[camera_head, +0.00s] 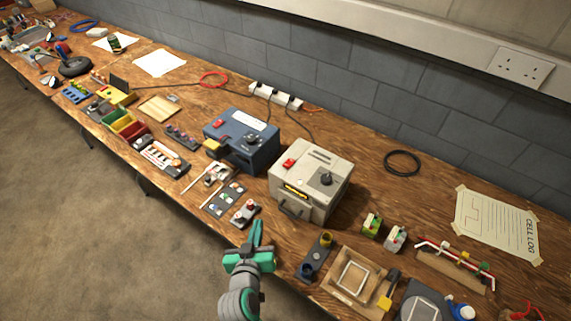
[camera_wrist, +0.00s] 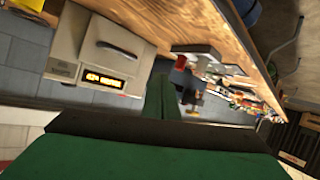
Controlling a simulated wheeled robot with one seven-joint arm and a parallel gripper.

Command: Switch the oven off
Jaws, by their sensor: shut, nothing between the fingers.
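The oven (camera_head: 309,186) is a cream box on the workbench, right of the blue box. The red switch does not show clearly there.
A blue box (camera_head: 241,140) with a knob stands left of the oven. A small two-knob block (camera_head: 245,213) and a dark stand with a yellow cup (camera_head: 317,255) lie near my gripper. A power strip (camera_head: 276,96) is behind. Open floor lies in front of the bench.

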